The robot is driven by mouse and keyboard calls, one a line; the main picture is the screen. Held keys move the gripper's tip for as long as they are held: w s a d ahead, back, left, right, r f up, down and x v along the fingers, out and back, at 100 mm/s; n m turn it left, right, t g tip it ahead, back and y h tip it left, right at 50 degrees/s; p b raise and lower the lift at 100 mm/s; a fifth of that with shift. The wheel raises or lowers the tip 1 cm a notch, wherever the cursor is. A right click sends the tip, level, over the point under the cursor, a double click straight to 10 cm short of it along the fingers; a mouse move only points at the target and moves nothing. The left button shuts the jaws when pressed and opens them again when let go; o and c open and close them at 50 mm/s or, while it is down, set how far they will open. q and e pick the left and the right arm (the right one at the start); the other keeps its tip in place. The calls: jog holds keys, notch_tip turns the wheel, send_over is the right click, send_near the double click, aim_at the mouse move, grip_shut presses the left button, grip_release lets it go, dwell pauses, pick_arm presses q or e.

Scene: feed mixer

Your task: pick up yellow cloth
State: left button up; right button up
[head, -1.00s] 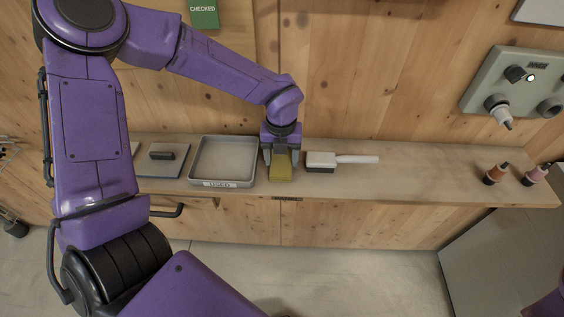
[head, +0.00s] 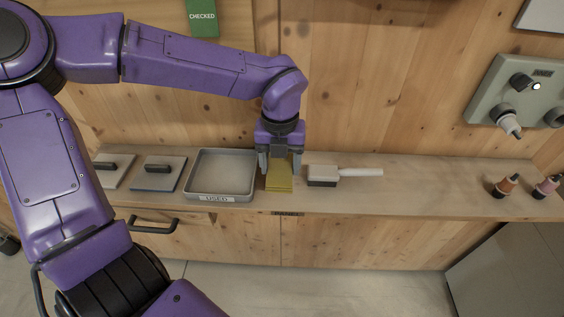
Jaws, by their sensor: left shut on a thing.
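The yellow cloth (head: 279,181) is a folded stack on the wooden shelf, between the grey tray and the brush. My left gripper (head: 279,165) comes down over it from behind. Its fingers sit on either side of the cloth and are shut on it, hiding the cloth's back part. The cloth's front edge appears to be at shelf level; I cannot tell whether it is lifted. My right gripper is not in view.
The grey tray (head: 221,174) labelled USED stands just left of the gripper. A white-handled brush (head: 340,175) lies just right. Two flat plates with black handles (head: 159,172) lie at the left. The shelf between brush and bottles is clear.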

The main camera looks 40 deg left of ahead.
pick_arm(q)
jog(key=s+d+b, duration=0.2)
jog(key=s+d, duration=0.6)
jog(key=s, duration=0.5)
jog(key=shift+s, duration=0.2)
jog(key=shift+d, duration=0.1)
